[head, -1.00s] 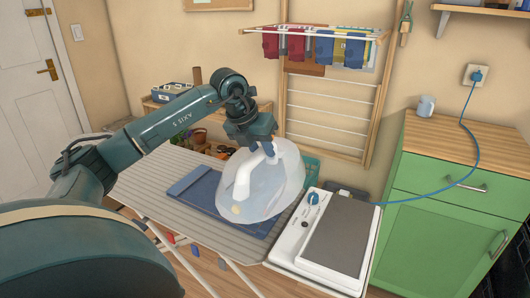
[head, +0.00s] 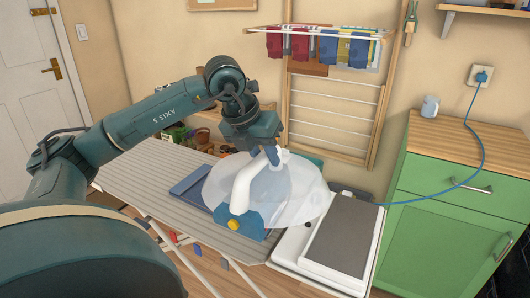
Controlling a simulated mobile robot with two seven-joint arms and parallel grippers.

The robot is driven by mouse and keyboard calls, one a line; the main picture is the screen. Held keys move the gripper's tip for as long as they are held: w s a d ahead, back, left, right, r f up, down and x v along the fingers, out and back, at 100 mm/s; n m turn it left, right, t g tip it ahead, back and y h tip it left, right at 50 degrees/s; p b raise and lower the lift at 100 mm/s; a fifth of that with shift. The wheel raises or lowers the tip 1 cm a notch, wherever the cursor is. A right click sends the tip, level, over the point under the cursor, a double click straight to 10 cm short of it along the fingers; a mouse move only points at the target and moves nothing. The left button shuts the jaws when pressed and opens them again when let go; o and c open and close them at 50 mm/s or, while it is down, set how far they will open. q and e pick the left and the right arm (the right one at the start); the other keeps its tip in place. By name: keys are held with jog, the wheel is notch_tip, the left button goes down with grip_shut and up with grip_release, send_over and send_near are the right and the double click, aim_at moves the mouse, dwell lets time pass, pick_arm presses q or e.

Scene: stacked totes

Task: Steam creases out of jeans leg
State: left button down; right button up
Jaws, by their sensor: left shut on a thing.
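The jeans leg (head: 188,184) is a flat dark-blue piece lying on the striped ironing board (head: 150,185); its right part is hidden. My left gripper (head: 270,152) is shut on the white handle of the steam iron (head: 242,187). The iron has a blue lower part with a yellow knob, and it is over the right part of the board. I cannot tell whether it touches the cloth. A translucent whitish shape, seemingly steam, surrounds the iron. My right gripper is not in view.
A white base unit with a grey pad (head: 340,235) stands at the board's right end. A blue cord (head: 450,187) runs from there to the wall socket (head: 482,75). A green cabinet (head: 435,230) is at the right. A drying rack (head: 330,105) is behind.

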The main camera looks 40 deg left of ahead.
pick_arm(q)
jog(key=s+d+r, duration=0.2)
jog(key=s+d, duration=0.1)
jog(key=s, duration=0.1)
jog(key=shift+s+d+r, duration=0.1)
jog(key=shift+d+r, duration=0.25)
jog(key=shift+r, duration=0.05)
jog(key=shift+s+d+r, duration=0.1)
jog(key=shift+s+d, duration=0.1)
jog(key=shift+s, duration=0.05)
